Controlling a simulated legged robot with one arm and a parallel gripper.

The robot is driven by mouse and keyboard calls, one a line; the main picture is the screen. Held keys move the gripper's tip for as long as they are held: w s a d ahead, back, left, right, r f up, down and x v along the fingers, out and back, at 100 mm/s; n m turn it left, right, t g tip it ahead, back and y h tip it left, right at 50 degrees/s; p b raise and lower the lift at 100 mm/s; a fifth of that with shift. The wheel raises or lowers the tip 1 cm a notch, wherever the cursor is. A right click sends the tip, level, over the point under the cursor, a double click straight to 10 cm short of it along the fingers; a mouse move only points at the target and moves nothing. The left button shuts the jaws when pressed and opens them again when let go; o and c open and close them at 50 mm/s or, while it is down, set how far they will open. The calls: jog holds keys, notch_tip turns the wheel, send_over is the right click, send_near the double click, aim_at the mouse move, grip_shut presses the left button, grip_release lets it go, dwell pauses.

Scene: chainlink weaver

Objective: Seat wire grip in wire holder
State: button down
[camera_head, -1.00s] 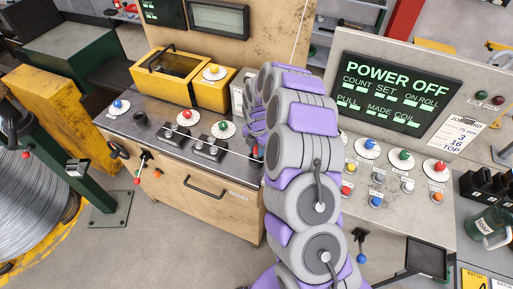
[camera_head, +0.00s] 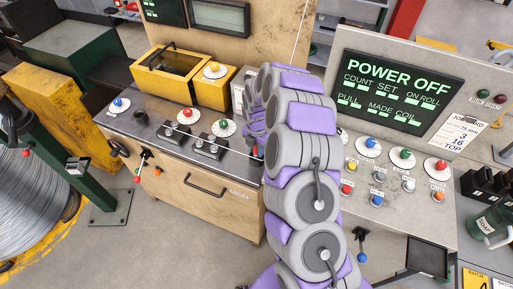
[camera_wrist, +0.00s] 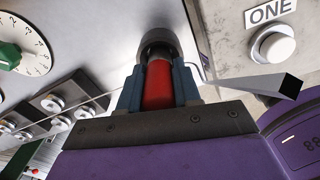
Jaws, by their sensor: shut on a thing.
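The red wire grip (camera_wrist: 158,88) is clamped between the blue-grey fingers of my gripper (camera_wrist: 158,72) in the wrist view. Its far end meets a dark round cup-like piece (camera_wrist: 157,42). I cannot tell whether this is the wire holder or the grip's own end, nor whether the grip is seated. A thin wire (camera_wrist: 85,106) runs from the rollers at left toward the grip. In the head view my gripper (camera_head: 256,146) is over the right end of the wooden bench, mostly hidden behind my arm, and the grip is barely visible.
Rollers (camera_head: 208,146) and dials (camera_head: 184,116) stand on the bench top. A white "ONE" button (camera_wrist: 270,45) is close at right in the wrist view. The control panel (camera_head: 395,95) reading POWER OFF stands right of my arm. A wire spool (camera_head: 28,200) is at far left.

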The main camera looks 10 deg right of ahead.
jog(key=c, duration=0.7)
grip_release()
jog(key=shift+r+p, duration=0.85)
jog(key=shift+r, duration=3.15)
